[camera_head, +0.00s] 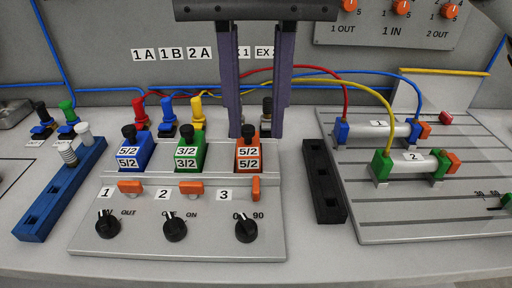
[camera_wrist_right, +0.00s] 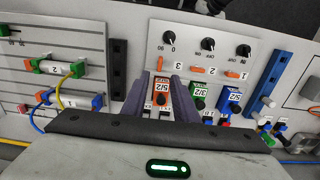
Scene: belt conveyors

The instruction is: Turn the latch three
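Latch three (camera_head: 256,188) is the small orange latch beside the label 3 on the grey panel. It stands lengthwise, pointing away from me, while latch one (camera_head: 130,187) and latch two (camera_head: 191,187) lie crosswise. Latch three also shows in the right wrist view (camera_wrist_right: 160,63). My right gripper (camera_head: 259,131) hangs down from the top with its two purple fingers apart, beyond latch three, around the area of the orange 5/2 valve block (camera_head: 249,151). Nothing is gripped. The right wrist view shows the fingers (camera_wrist_right: 164,78) on either side of that block. My left gripper is not in view.
Black knobs (camera_head: 246,229) sit in front of the latches. A black slotted bar (camera_head: 324,181) stands right of the panel, a blue one (camera_head: 60,191) left. Cylinders with hoses (camera_head: 409,165) lie on the right plate. Green (camera_head: 187,157) and blue (camera_head: 133,157) blocks stand left of the orange one.

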